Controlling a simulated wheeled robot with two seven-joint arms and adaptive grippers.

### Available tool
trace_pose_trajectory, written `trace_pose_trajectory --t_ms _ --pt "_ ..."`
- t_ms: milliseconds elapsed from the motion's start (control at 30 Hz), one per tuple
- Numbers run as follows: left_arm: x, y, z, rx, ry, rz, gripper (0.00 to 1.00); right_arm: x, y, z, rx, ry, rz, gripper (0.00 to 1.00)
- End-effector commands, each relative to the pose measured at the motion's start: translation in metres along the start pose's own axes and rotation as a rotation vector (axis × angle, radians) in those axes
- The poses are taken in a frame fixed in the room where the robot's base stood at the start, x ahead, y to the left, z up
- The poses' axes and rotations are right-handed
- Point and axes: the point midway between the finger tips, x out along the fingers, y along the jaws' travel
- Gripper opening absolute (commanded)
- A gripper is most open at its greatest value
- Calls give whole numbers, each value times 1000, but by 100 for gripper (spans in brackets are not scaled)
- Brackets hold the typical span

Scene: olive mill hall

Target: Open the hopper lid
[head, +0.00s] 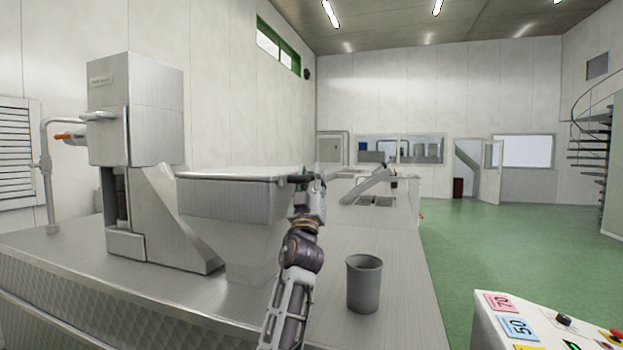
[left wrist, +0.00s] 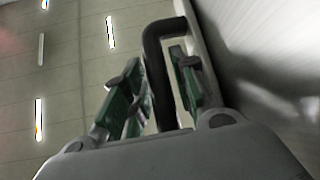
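The steel hopper (head: 232,204) stands on the bench, with its flat lid (head: 235,174) lying level across the top, closed. A dark bar handle (left wrist: 155,70) is at the lid's right edge and shows close up in the left wrist view. My left gripper (head: 309,184) is at that edge; its green-padded fingers (left wrist: 160,88) stand apart on either side of the handle bar. Small gaps show between bar and fingers, so the gripper looks open around it. Contact at the hidden parts of the fingers cannot be told. My right gripper is in neither view.
A grey cup (head: 364,283) stands on the steel bench (head: 334,240) right of my left arm. A tall steel machine housing (head: 137,110) is left of the hopper. A control panel (head: 540,328) is at bottom right. Open green floor (head: 490,240) lies beyond.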

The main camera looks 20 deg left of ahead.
Motion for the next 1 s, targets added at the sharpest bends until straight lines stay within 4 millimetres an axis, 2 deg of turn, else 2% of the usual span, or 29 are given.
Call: trace_pose_trajectory --t_ms 33,200,1000 --pt "0 0 0 0 0 0 19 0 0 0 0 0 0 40" --pt "0 0 0 0 0 0 0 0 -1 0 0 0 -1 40" --pt "3 1 -4 4 -17 -2 0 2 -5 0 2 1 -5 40"
